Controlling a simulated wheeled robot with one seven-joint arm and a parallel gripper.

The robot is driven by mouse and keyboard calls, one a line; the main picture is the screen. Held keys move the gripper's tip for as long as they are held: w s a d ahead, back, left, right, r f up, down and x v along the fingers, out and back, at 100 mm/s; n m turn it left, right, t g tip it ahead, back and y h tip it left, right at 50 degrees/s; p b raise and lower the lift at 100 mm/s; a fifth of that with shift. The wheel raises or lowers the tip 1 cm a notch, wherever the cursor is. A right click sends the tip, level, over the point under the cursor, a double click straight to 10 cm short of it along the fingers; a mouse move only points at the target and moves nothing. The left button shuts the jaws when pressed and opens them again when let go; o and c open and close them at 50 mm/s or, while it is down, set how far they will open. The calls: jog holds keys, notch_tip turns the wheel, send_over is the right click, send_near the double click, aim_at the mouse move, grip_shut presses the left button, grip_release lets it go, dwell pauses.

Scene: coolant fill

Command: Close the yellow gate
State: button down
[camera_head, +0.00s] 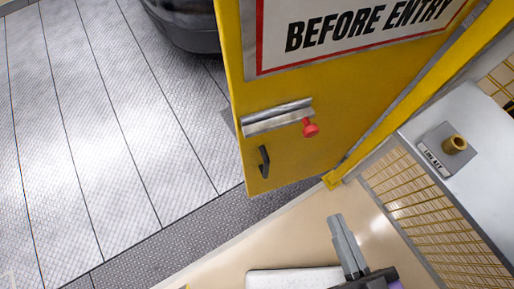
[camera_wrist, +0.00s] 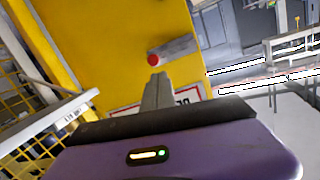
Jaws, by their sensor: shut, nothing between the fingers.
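The yellow gate (camera_head: 300,165) stands open in the head view, swung out over the edge of the grey metal floor. It carries a sign reading "BEFORE ENTRY", a metal slide bolt (camera_head: 277,117) with a red knob (camera_head: 310,128), and a black handle (camera_head: 264,161). In the wrist view the gate (camera_wrist: 110,50) fills the upper left, with the red knob (camera_wrist: 153,60) just beyond the fingertips. My gripper (camera_head: 335,218) is shut and empty, below the gate in the head view. It also shows in the wrist view (camera_wrist: 158,78). Whether it touches the gate cannot be told.
A yellow mesh fence (camera_head: 410,200) and a grey ledge (camera_head: 470,130) stand at the right. A brass key fitting (camera_head: 454,144) with a label sits on the ledge. Grey plate flooring (camera_head: 100,130) lies clear at left, with a dark object (camera_head: 185,22) at the top.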

jog(key=w+a+f+m+t+y+b, duration=0.1)
jog(key=w+a+f+m+y+b, duration=0.25)
jog(key=a+m, duration=0.25)
jog(key=m+h+p, duration=0.2)
jog(key=m+p, duration=0.1)
jog(key=m, duration=2.4)
send_over(253, 148)
jog(key=s, duration=0.3)
jog(key=shift+s+f, duration=0.1)
jog(key=shift+f, duration=3.05)
